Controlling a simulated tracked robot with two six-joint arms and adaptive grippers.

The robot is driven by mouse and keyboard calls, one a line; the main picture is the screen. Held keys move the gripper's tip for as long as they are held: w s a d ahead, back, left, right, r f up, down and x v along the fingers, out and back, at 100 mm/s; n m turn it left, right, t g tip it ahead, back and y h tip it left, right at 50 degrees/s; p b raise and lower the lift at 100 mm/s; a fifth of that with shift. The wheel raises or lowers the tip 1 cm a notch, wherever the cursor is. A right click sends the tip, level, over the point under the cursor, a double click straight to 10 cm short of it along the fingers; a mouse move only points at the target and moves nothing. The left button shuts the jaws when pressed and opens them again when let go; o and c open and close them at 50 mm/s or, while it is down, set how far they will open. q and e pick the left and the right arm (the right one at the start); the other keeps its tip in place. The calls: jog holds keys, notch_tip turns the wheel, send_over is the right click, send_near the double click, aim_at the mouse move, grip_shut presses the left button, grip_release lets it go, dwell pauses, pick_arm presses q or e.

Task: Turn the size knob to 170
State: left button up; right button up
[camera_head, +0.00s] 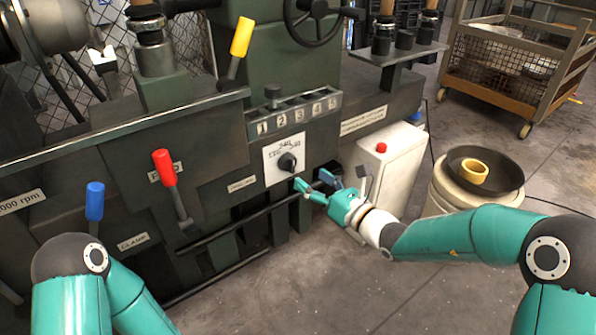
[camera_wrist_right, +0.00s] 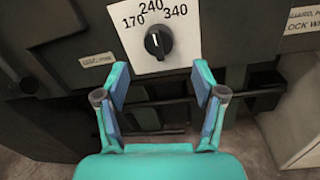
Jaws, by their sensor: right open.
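The size knob (camera_head: 287,162) is a black rotary knob on a white dial plate (camera_head: 273,172) on the front of the dark green machine. In the right wrist view the knob (camera_wrist_right: 158,42) sits below the numbers 170, 240 and 340, and its white mark points up, near 240. My right gripper (camera_head: 312,186) is open and empty, just below and right of the knob. In the wrist view its fingers (camera_wrist_right: 161,92) are spread apart below the knob, not touching it. My left gripper is out of view; only my left arm shows.
Red (camera_head: 165,168), blue (camera_head: 95,200) and yellow (camera_head: 241,38) levers stand on the machine. A white box with a red button (camera_head: 381,148) stands right of the dial. A barrel holds a dark pan (camera_head: 511,172) with a yellow ring. Floor at the front is clear.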

aim_at(294, 167)
jog(key=b+x, duration=0.1)
jog(key=x, duration=0.6)
jog(key=shift+w, duration=0.1)
